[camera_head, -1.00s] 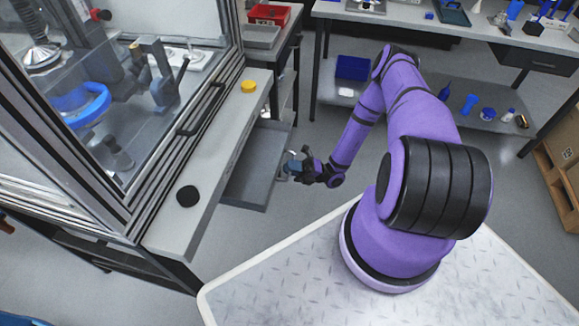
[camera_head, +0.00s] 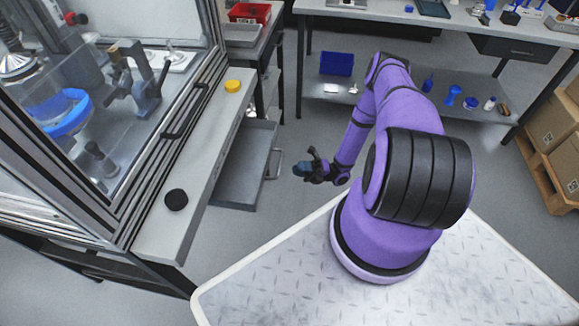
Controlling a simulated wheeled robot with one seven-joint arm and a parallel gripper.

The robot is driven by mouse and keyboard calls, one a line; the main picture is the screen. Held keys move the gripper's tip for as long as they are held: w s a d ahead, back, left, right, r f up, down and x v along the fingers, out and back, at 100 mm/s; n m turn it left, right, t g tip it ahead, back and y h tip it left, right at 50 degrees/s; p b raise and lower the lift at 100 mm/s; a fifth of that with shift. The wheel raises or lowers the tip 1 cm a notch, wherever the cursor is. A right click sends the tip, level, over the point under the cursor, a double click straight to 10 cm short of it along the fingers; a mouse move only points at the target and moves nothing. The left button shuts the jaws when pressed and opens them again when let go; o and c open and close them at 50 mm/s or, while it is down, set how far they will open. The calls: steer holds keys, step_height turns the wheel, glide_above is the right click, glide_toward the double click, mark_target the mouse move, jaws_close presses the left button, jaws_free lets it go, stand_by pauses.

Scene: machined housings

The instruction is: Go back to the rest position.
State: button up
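My gripper (camera_head: 303,169) is at the end of my purple arm, over the floor between the open drawer and my metal-plated base. It stands apart from the drawer handle, to its right. The fingers are small and dark here, and I cannot tell whether they are open or shut. The grey drawer (camera_head: 240,180) is pulled out from under the bench ledge and looks empty inside. Its handle (camera_head: 275,163) is in clear view on the drawer's front.
A yellow puck (camera_head: 232,86) and a black puck (camera_head: 176,199) lie on the ledge (camera_head: 190,165) before the glazed machine enclosure. A workbench with a lower shelf (camera_head: 390,110) stands at the back. Cartons (camera_head: 553,119) on a pallet are at right. Floor is free around my gripper.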

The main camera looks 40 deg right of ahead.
steer(key=shift+v, duration=0.95)
